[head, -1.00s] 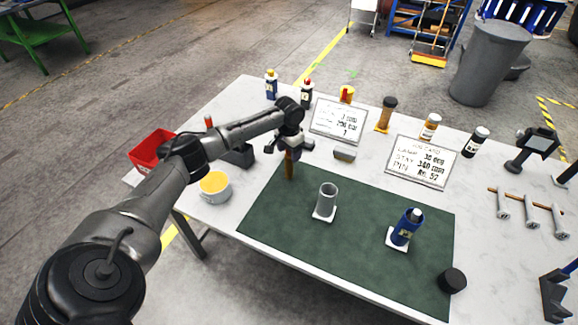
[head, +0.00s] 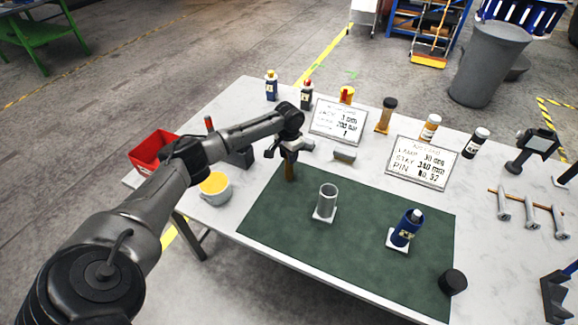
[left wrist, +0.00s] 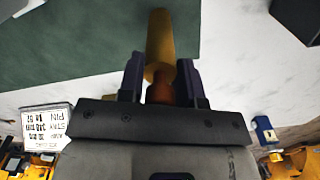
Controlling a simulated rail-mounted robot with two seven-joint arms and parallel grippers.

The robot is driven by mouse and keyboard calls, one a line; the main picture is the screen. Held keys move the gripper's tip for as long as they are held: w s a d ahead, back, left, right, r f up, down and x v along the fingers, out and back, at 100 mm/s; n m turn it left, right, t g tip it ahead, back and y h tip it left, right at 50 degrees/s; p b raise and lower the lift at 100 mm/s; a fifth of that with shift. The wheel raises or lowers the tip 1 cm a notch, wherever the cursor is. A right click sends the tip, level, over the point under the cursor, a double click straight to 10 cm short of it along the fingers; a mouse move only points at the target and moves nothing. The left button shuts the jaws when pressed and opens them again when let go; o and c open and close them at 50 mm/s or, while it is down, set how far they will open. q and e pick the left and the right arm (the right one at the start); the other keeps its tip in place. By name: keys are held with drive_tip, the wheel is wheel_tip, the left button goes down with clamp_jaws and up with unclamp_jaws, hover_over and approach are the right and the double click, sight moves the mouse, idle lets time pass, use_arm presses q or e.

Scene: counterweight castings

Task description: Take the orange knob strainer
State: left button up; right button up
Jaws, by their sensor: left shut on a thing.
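The orange knob strainer (head: 290,173) is a brownish-amber tube standing near the back left edge of the green mat (head: 345,260). In the left wrist view its tube (left wrist: 159,38) extends away from me, with the orange knob (left wrist: 160,92) at the near end. My left gripper (head: 288,157) is at its top; in the left wrist view the two fingers (left wrist: 161,80) are shut on the knob from both sides. The head view does not show clearly whether the strainer's foot touches the mat. My right gripper is not in view.
A grey cup (head: 327,200) and a blue bottle (head: 405,228) stand on white pads on the mat. A bowl with yellow contents (head: 216,193) is left of the mat. A similar dark-topped tube (head: 386,116) stands behind, between two white cards. A black puck (head: 453,281) is front right.

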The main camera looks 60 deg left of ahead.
use_arm(q)
clamp_jaws()
